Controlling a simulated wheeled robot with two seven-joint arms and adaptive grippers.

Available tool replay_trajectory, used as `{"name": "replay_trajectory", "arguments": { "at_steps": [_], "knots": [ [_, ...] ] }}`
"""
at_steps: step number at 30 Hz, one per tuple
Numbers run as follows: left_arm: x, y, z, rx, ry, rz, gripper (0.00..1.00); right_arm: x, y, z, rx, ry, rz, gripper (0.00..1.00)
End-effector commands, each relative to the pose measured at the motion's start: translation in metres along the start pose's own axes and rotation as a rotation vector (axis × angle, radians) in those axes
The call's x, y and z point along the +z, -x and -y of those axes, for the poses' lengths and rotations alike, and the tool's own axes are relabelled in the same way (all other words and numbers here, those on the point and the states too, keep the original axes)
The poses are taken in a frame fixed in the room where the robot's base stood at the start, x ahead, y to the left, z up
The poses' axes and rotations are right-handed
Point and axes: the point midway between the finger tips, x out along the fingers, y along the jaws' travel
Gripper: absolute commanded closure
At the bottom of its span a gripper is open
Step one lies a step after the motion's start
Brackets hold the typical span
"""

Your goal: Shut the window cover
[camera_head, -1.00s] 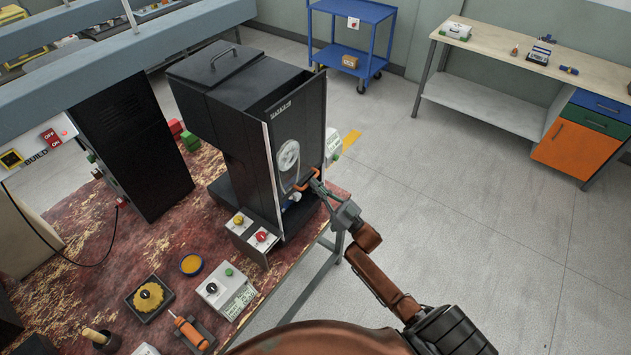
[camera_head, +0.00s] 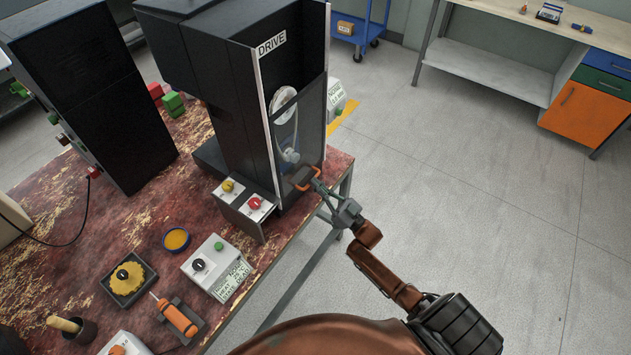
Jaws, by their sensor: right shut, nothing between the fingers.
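The dark machine labelled DRIVE (camera_head: 238,125) stands on the red worn table. Its window cover (camera_head: 312,125) is a clear pane in the open front, with an orange handle (camera_head: 303,178) at its lower edge. The handle sits low, near the machine's base. A pale wheel (camera_head: 284,105) and a whitish part (camera_head: 290,155) show inside the front. My right gripper (camera_head: 317,185) is shut and empty, its tips at the handle's right end. I cannot tell whether they touch it. Whether the pane is fully seated is too small to tell. My left gripper is not in view.
A box with yellow and red buttons (camera_head: 243,205) stands before the machine. Open floor (camera_head: 450,190) lies right of the table (camera_head: 110,220).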

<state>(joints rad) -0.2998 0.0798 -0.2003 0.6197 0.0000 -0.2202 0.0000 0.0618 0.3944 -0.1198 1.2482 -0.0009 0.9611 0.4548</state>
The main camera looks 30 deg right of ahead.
Motion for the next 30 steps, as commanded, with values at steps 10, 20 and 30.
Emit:
{"name": "replay_trajectory", "arguments": {
  "at_steps": [10, 20, 30],
  "knots": [
    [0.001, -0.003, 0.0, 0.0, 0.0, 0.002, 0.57, 0.008, 0.005, 0.0, 0.004, -0.002, 0.014, 1.0],
    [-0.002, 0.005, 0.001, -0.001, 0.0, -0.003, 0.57, 0.001, 0.002, 0.0, 0.004, -0.002, 0.016, 1.0],
    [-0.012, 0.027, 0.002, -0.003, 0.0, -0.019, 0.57, -0.031, 0.01, 0.001, -0.002, -0.002, 0.007, 1.0]
  ]
}}
